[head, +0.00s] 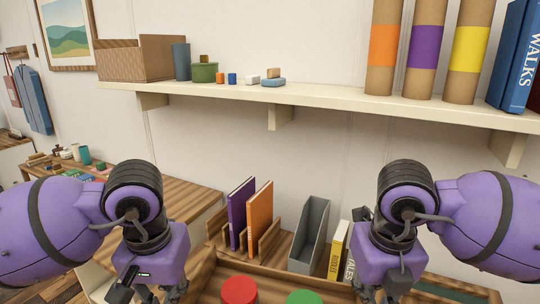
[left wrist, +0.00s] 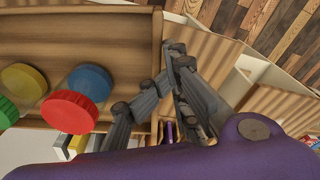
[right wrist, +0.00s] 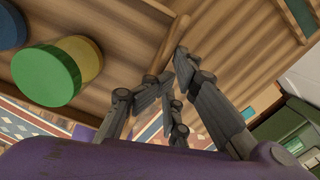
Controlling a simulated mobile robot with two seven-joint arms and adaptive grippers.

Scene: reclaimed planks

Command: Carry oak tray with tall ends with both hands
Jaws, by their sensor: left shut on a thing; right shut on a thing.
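The oak tray (head: 262,268) shows at the bottom of the head view, its lower part cut off by the frame. A red disc (head: 239,290) and a green disc (head: 304,298) show in it. The left wrist view shows the tray floor (left wrist: 95,45) with red (left wrist: 68,111), blue (left wrist: 90,82), yellow (left wrist: 24,82) and green discs. My left gripper (left wrist: 167,75) is shut on one tall end of the tray. My right gripper (right wrist: 172,80) is shut on the opposite end, beside the green disc (right wrist: 46,75).
Behind the tray stand purple (head: 241,215) and orange books (head: 260,218) in a wooden rack, a grey file holder (head: 309,235) and a yellow book (head: 338,250). A wall shelf (head: 330,97) with tubes, books and small items runs above. A wooden surface (head: 185,195) lies left.

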